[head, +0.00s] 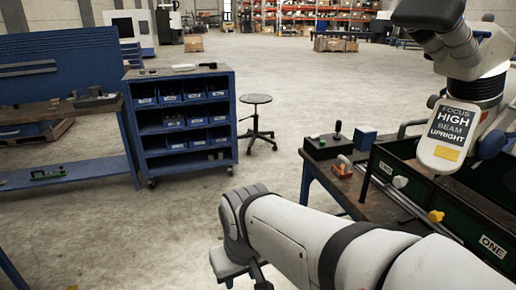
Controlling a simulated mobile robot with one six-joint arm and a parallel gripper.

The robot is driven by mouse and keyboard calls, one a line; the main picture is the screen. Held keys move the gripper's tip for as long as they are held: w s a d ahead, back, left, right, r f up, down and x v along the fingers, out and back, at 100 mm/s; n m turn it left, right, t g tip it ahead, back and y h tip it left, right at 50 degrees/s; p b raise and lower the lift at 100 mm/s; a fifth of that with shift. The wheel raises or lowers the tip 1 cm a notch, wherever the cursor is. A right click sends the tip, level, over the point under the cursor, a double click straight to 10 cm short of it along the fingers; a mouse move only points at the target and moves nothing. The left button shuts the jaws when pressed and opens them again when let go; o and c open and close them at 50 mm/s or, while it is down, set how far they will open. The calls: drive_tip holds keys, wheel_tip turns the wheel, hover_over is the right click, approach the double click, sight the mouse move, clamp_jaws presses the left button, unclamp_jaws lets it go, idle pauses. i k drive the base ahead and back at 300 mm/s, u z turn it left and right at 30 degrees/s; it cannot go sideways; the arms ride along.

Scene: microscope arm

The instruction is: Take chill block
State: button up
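No object in the head view is labelled as a chill block. A small dark-blue block (365,138) sits on the workbench at the right, behind the orange-handled tool; I cannot tell whether it is the chill block. My arm reaches in from the lower right, and its end (240,281) is low in the middle, left of the bench and apart from the blue block. The fingertips are cut off by the bottom edge, so their opening does not show.
A white microscope (462,48) with a sign reading "FOCUS HIGH BEAM UPRIGHT" stands over dark-green bins (457,224) on the right. A stool (256,122) and blue bin cart (184,162) stand behind; the floor between is clear.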

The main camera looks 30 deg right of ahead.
sight(343, 172)
drive_tip(key=u, duration=0.05)
drive_tip(key=i, duration=2.6)
drive_tip(key=z, duration=3.8)
drive_tip(key=i, duration=1)
drive_tip(key=u, duration=0.05)
